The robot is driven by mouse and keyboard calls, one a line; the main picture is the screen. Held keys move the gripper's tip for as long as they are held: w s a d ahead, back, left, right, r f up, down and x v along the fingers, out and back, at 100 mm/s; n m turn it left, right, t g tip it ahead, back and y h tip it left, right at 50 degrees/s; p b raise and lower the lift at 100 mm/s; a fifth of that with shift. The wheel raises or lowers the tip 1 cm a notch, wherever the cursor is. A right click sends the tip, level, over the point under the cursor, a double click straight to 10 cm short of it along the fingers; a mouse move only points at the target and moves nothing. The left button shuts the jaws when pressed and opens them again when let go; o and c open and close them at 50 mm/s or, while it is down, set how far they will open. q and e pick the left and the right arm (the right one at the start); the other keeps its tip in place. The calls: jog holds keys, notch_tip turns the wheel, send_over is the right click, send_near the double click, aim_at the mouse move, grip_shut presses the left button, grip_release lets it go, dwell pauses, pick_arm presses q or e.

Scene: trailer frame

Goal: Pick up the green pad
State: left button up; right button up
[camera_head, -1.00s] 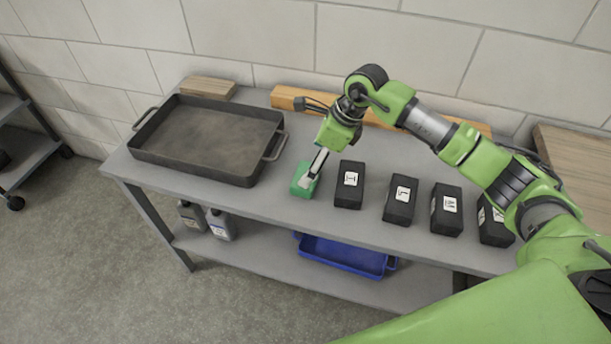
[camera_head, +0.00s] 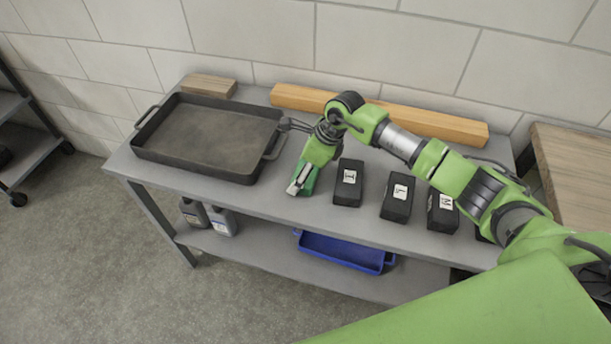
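The green pad (camera_head: 310,184) is on the grey table top, just left of the first black block. My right gripper (camera_head: 297,187) comes in from the right and points down over the pad, its fingers at the pad's left side. The gripper and wrist hide much of the pad. I cannot tell whether the fingers are closed on it or whether it is lifted. My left gripper is not in view.
A dark tray (camera_head: 160,152) with handles stands at the left of the table (camera_head: 260,205). Black lettered blocks (camera_head: 347,195) stand in a row to the right. Wooden beams (camera_head: 440,124) lie along the wall. A blue bin (camera_head: 345,262) and bottles (camera_head: 222,222) sit on the lower shelf.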

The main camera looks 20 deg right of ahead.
jog(key=shift+r, duration=0.1)
jog(key=shift+c, duration=0.4)
jog(key=shift+r, duration=0.25)
notch_tip(320, 180, up, 2)
jog(key=shift+w+r+b, duration=0.1)
jog(key=shift+b, duration=0.8)
jog(key=s+r, duration=0.1)
jog(key=r, duration=0.1)
jog(key=s+r+b, duration=0.1)
jog(key=s+r, duration=0.3)
jog(key=shift+s+a, duration=0.1)
jog(key=shift+a, duration=0.25)
jog(key=s+a+r+b, duration=0.1)
jog(key=s+r, duration=0.3)
jog(key=s, duration=0.4)
jog(key=shift+s+a+b, duration=0.3)
jog(key=shift+s+b, duration=0.1)
jog(key=shift+b, duration=0.25)
jog(key=shift+o, duration=1.3)
jog(key=shift+c, duration=0.6)
